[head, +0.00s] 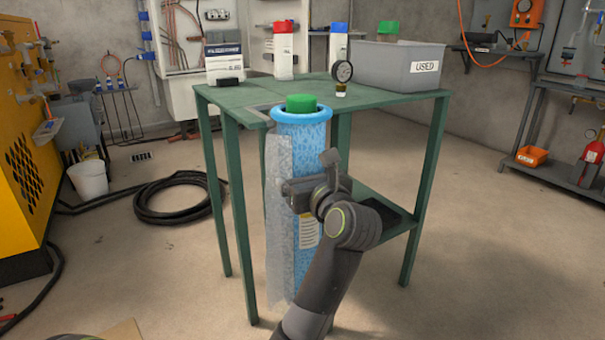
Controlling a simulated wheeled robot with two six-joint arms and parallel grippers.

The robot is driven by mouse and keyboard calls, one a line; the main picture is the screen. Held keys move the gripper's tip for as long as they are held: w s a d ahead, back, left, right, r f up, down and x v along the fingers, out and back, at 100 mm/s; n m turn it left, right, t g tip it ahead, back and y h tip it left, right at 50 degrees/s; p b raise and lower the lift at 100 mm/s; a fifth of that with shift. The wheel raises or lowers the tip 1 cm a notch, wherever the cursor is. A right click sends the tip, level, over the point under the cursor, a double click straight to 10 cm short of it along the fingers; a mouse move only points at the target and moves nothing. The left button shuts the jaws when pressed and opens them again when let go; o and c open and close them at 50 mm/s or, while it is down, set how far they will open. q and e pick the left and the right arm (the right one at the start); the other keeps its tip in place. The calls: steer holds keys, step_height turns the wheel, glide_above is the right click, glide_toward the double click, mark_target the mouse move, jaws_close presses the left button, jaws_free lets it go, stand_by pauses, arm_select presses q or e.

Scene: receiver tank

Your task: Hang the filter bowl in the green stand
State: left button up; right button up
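The filter bowl is a tall, upright blue mottled cylinder (312,150) with a thick blue rim and a green top piece (301,103) in its mouth. It is at the front left corner of the green stand (385,101), beside a slot (262,109) in the stand's top. Its rim is near the height of that top; I cannot tell if it rests there. A grey strip (279,220) runs down its left side. My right gripper (300,193) is against the bowl's front at mid-height. Its fingertips are not clear, so its grip cannot be told. My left gripper is out of view.
The stand's top holds a grey bin marked USED (394,66), a gauge (341,78), a white-and-grey container (224,57) and several bottles. A lower shelf (398,222) sits behind my arm. A black hose (180,205) and a white bucket (88,179) are left. Floor is clear right.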

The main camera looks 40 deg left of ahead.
arm_select(q)
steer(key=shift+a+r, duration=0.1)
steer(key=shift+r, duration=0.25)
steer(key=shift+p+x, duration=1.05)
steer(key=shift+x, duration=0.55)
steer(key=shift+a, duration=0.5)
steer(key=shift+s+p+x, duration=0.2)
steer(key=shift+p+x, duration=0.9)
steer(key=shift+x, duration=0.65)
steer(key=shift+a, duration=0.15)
steer(key=shift+p, duration=0.4)
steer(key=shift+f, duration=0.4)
